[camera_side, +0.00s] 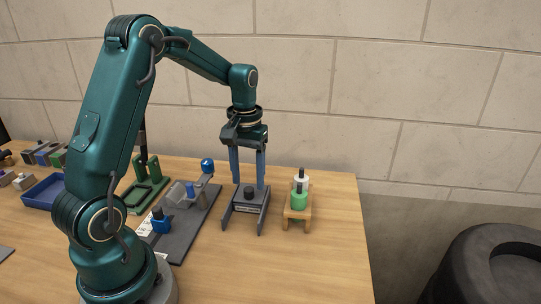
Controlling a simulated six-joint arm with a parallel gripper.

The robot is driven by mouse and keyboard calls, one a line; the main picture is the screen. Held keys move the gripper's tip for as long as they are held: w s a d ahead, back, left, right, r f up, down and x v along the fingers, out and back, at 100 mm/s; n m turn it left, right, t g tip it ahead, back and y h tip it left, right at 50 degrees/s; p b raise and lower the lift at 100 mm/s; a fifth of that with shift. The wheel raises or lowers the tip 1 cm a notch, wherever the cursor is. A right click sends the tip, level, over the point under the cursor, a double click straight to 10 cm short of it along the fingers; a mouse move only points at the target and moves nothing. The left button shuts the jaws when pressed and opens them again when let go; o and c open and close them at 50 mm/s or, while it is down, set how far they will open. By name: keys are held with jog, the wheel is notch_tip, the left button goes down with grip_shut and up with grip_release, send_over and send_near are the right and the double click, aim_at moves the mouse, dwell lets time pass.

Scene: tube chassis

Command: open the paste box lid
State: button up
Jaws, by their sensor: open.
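A dark grey box with a black knob on top (249,191), which looks like the paste box, sits on the table near the middle. A small pale label shows on its front, and two dark prongs extend forward from it. Its lid looks shut. My gripper (248,183) points straight down over the box with its two blue fingers apart. The fingers are on either side of the knob in the picture; I cannot tell whether they touch the box. Nothing shows between them except the knob area.
A small wooden stand (298,213) with green and white capped bottles stands close to the right. A dark board (187,238) with blue-knobbed fixtures lies to the left. A green stand (146,190) and blue tray (42,192) are farther left. The table's front right is clear.

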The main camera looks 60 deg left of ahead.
aim_at(249, 189)
jog(key=shift+f, duration=1.5)
grip_shut()
jog(key=shift+r, duration=0.1)
